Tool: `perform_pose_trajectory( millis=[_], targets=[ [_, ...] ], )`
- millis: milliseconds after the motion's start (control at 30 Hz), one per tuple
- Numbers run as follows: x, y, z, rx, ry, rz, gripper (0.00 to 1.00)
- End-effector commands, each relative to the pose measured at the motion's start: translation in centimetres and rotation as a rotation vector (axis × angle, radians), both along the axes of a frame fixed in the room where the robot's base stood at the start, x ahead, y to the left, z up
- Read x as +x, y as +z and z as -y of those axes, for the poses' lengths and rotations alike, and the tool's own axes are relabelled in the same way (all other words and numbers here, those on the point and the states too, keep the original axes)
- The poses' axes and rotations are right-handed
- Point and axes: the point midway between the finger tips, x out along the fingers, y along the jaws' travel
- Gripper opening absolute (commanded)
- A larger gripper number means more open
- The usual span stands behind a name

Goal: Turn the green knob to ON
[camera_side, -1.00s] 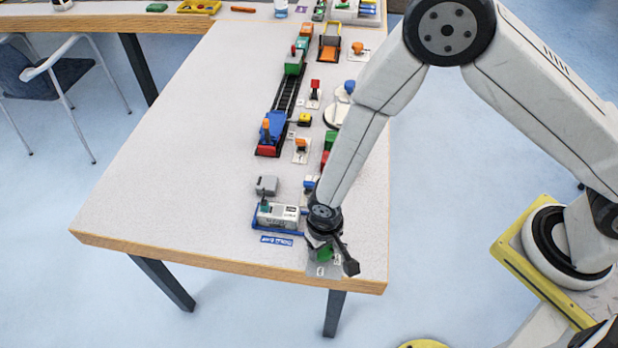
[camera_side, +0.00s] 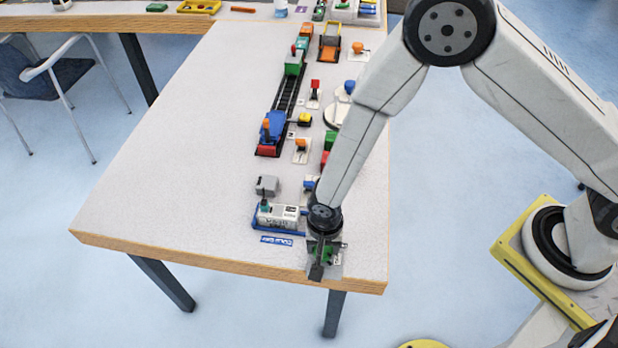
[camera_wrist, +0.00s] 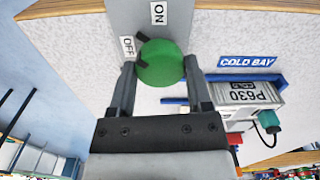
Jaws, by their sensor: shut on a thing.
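The green knob (camera_wrist: 160,66) sits on a grey plate (camera_wrist: 187,18) in the wrist view. My gripper (camera_wrist: 160,72) has one finger on each side of the knob and is shut on it. Dark tabs show at the knob's left edge; the upper one lies between the OFF label (camera_wrist: 127,47) and the ON label (camera_wrist: 158,13), nearer OFF. In the side view my gripper (camera_side: 323,256) is over the plate at the table's front right corner, and only a little green of the knob shows.
A grey P630 box (camera_wrist: 252,95) in a blue frame stands beside the plate, near a COLD BAY label (camera_wrist: 247,62). A train on a track (camera_side: 287,95) lies further back. The table's left side is clear. The table edge (camera_side: 340,284) is close to my gripper.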

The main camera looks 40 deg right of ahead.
Motion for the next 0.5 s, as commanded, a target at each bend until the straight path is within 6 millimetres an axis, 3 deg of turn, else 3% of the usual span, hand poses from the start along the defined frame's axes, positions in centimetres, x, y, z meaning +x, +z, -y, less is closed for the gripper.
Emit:
perform_pose_trajectory(
  millis=[500],
  targets=[
    [0.05, 0.05, -0.01, 0.001, -0.489, 0.001, 0.05]
  ],
)
